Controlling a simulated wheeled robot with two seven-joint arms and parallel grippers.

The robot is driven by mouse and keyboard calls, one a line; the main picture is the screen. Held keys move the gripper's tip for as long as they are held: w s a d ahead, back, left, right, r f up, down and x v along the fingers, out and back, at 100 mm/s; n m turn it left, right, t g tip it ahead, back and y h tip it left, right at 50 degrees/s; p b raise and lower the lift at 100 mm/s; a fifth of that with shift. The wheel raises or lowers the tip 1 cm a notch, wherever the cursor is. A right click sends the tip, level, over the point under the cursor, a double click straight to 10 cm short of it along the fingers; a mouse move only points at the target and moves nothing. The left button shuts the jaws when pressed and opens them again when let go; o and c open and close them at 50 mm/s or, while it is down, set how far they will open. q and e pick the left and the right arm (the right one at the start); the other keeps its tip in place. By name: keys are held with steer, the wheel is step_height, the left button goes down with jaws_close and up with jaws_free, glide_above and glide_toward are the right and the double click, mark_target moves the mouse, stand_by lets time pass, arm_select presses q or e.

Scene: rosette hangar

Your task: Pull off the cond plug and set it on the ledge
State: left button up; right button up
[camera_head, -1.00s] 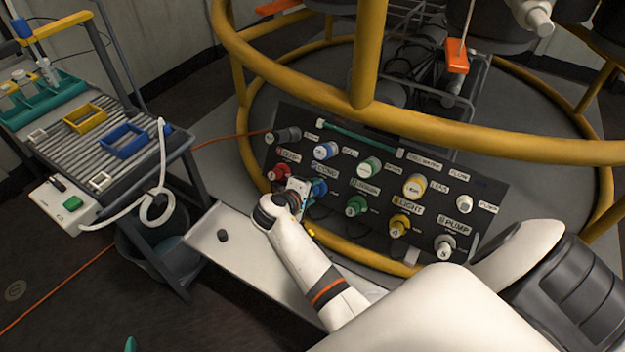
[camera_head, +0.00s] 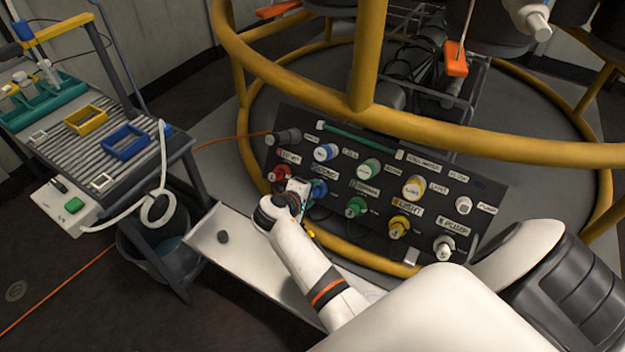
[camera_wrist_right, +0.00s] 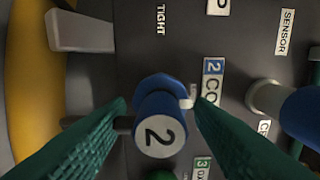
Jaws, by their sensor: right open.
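The cond plug is a blue knob marked 2 (camera_wrist_right: 158,130), beside a label reading 2 CO in the right wrist view. In the head view the blue cond plug (camera_head: 319,188) sits in the lower row of the dark panel (camera_head: 340,225), partly hidden by my gripper. My right gripper (camera_wrist_right: 161,104) is open, with one green finger on each side of the plug. I cannot tell whether either finger touches it. The ledge (camera_head: 265,268) is a pale shelf along the panel's front. My left gripper is out of view.
A red plug (camera_head: 280,173) and a green plug (camera_head: 356,206) flank the cond plug. A yellow rail (camera_head: 440,132) curves above the panel. A cart (camera_head: 95,150) stands left.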

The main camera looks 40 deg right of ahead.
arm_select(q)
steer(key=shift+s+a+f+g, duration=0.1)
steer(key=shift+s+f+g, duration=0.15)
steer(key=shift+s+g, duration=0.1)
arm_select(e)
steer(key=c, duration=0.9)
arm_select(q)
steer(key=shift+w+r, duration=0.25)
arm_select(e)
jaws_close()
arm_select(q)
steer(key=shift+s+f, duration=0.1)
arm_select(e)
steer(key=shift+a, duration=0.1)
